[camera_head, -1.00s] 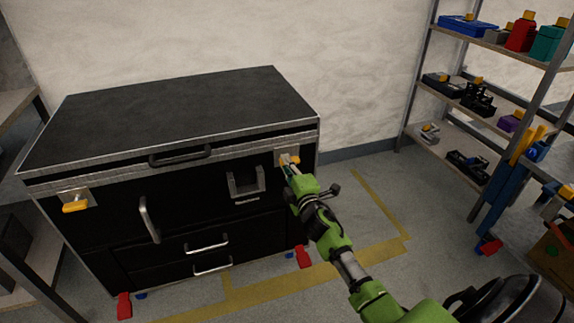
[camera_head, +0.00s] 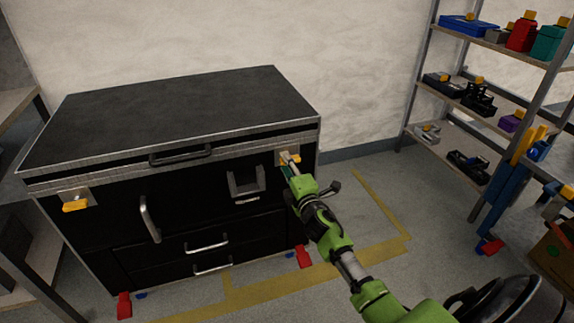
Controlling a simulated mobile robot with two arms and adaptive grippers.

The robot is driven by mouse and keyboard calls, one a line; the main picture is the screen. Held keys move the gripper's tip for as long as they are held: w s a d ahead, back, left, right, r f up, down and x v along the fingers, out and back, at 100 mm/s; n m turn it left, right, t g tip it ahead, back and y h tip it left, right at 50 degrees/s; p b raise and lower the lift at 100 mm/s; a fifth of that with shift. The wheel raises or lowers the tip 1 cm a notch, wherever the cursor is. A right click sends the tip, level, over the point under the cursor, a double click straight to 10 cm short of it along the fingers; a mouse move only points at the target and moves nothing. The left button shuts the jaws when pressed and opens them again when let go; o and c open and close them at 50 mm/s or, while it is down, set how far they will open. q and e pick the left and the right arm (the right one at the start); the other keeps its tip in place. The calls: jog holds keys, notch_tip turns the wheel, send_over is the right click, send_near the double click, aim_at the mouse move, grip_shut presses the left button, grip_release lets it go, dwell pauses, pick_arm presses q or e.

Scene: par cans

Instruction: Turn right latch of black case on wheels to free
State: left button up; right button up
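The black case on wheels (camera_head: 170,115) stands against the wall with its lid down. Its right latch (camera_head: 296,159) is a yellow-orange tab on a metal plate at the upper right of the front. My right gripper (camera_head: 289,163) is at this latch, its fingertips over or against the tab and hiding part of it. Whether the fingers are closed on the tab is too small to tell. The left latch (camera_head: 75,206), also yellow-orange, sits on its plate at the front's left end. My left gripper is not in view.
The case front has a lid handle (camera_head: 180,156), a vertical handle (camera_head: 149,219) and drawer handles (camera_head: 206,248). Red wheel levers (camera_head: 303,256) stick out at the bottom. A shelf rack (camera_head: 500,90) with tools stands at right. Open floor (camera_head: 355,220) lies between.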

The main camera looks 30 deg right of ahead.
jog(key=v, duration=1.2)
dwell(0.6)
